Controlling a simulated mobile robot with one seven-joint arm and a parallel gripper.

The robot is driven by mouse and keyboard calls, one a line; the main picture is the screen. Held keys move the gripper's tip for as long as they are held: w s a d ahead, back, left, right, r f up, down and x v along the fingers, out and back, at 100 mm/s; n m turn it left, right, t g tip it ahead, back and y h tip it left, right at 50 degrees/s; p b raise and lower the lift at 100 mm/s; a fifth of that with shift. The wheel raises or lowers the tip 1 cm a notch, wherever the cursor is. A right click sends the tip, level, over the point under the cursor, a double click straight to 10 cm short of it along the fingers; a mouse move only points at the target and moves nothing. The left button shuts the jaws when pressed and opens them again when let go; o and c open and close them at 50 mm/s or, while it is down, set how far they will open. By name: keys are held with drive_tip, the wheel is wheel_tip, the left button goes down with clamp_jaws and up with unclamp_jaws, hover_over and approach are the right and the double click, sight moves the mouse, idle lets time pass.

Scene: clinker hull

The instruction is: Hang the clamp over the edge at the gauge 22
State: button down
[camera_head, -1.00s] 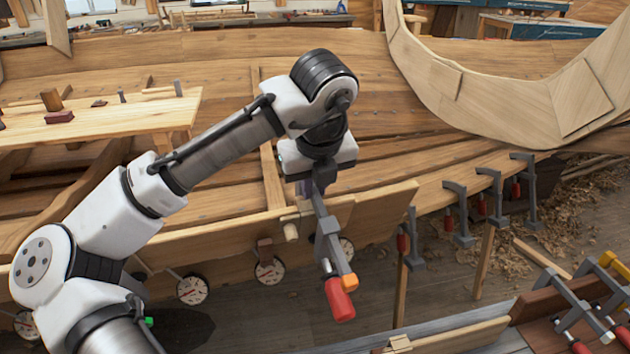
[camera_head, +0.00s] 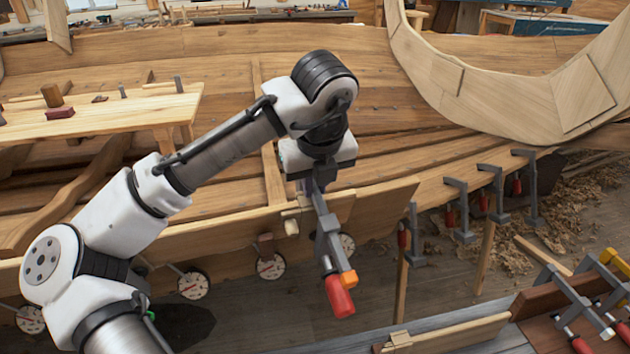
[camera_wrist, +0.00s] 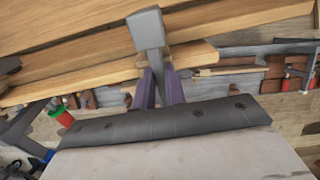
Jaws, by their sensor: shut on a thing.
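My gripper (camera_head: 312,190) is shut on a grey bar clamp (camera_head: 325,225) with a red handle (camera_head: 340,296) and an orange end piece. The clamp hangs tilted from my gripper, handle down, in front of the hull's upper plank edge (camera_head: 372,215). In the wrist view the clamp's grey head (camera_wrist: 147,32) stands between the purple fingers (camera_wrist: 160,88), over the plank. I cannot tell whether it touches the plank. Round white gauges hang along the edge: one (camera_head: 347,244) partly behind the clamp, one (camera_head: 270,266) left of it, one (camera_head: 194,285) further left. Their numbers are too small to read.
Several clamps (camera_head: 458,210) hang on the hull edge at the right. A rack with more clamps (camera_head: 570,300) stands at the lower right. A plank bench (camera_head: 95,115) lies at the left. A curved wooden frame (camera_head: 440,80) rises at the back right.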

drive_tip(key=shift+s, duration=0.1)
idle(0.3)
drive_tip(key=c, duration=1.4)
unclamp_jaws()
drive_tip(key=shift+f, duration=0.1)
drive_tip(key=shift+o, duration=0.2)
drive_tip(key=shift+s, duration=0.1)
drive_tip(key=v, duration=1.3)
drive_tip(key=shift+r, duration=0.4)
drive_tip(key=shift+s, duration=0.15)
